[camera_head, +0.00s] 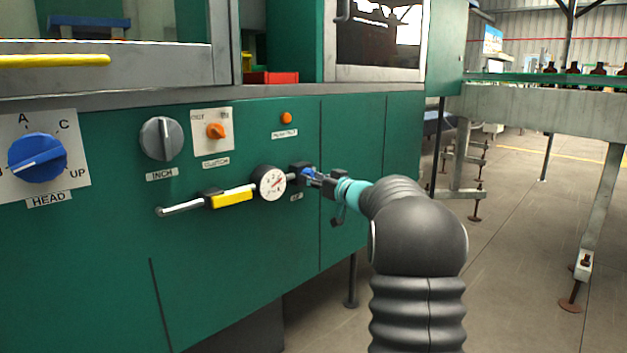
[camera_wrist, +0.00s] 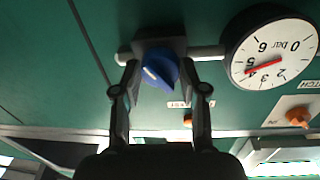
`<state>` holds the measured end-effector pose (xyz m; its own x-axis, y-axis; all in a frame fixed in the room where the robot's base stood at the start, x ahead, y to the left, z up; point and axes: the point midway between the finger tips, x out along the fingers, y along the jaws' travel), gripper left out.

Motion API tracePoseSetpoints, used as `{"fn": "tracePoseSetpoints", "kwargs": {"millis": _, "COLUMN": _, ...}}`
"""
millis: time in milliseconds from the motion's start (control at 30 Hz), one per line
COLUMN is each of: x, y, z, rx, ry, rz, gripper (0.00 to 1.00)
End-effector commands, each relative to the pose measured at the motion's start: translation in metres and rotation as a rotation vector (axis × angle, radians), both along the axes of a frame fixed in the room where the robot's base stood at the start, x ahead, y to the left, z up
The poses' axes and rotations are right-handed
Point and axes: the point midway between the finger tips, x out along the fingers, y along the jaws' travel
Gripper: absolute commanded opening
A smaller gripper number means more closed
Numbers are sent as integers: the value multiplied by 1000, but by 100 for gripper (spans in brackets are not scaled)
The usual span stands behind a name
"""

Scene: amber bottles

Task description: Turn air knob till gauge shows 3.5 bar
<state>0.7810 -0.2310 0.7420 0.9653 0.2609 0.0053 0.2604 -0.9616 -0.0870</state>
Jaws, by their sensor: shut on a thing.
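The air knob (camera_wrist: 160,68) is blue with a white mark, on a dark valve body (camera_wrist: 158,45) on the green panel. My gripper (camera_wrist: 160,82) is shut on it, with one finger on each side. The knob also shows small in the head view (camera_head: 308,174), partly hidden by my gripper (camera_head: 318,178). The round white gauge (camera_wrist: 272,50) is beside the valve and appears upside down in the wrist view. Its red needle lies near the 4, by the 4 to 5 side; the exact value is hard to read. The gauge in the head view (camera_head: 271,183) is too small to read.
A pipe with a yellow sleeve (camera_head: 232,197) runs left of the gauge. Above are a grey INCH knob (camera_head: 161,138), an orange CLUTCH knob (camera_head: 215,131) and an orange button (camera_head: 286,118). A blue HEAD knob (camera_head: 38,157) is at far left.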

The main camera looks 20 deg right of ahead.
Motion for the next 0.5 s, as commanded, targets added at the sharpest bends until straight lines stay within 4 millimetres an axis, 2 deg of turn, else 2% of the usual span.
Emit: {"fn": "tracePoseSetpoints", "kwargs": {"millis": 500, "x": 1, "y": -1, "z": -2, "rx": -387, "ry": -141, "rz": 1, "gripper": 8}}
